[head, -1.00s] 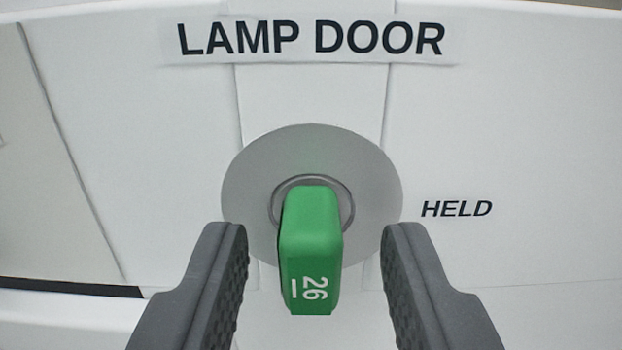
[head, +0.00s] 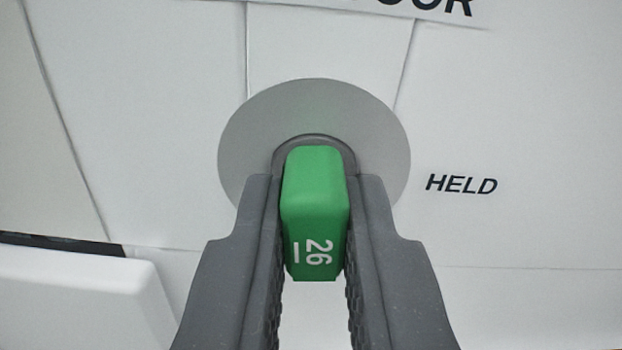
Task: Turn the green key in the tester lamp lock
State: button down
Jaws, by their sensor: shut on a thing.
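The green key (head: 315,210), marked 26 with a short line, stands in the lock (head: 240,135), a grey disc on the white panel. The key's head points toward me and its number end is lowest in the picture. My gripper (head: 315,225) is shut on the key, one dark grey finger against each side. The fingers hide the lower part of the disc, and the key's shaft is hidden.
The word HELD (head: 461,184) is printed on the panel right of the lock. Part of a larger label (head: 440,6) shows at the top edge. A white raised edge (head: 75,300) and a dark gap (head: 60,243) lie at lower left.

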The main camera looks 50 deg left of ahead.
jog(key=shift+d+n+b, duration=0.1)
jog(key=shift+n+b, duration=1)
jog(key=shift+b, duration=0.05)
jog(key=shift+f+n+b, duration=0.1)
jog(key=shift+n+b, duration=0.5)
jog(key=shift+b, duration=0.3)
jog(key=shift+n+b, duration=1)
jog(key=shift+b, duration=0.1)
jog(key=shift+n+b, duration=1)
jog(key=shift+b, duration=0.5)
jog(key=shift+n, duration=0.6)
jog(key=shift+w+d+n, duration=0.1)
jog(key=shift+n, duration=0.6)
jog(key=shift+r+n, duration=0.2)
jog(key=shift+n, duration=0.7)
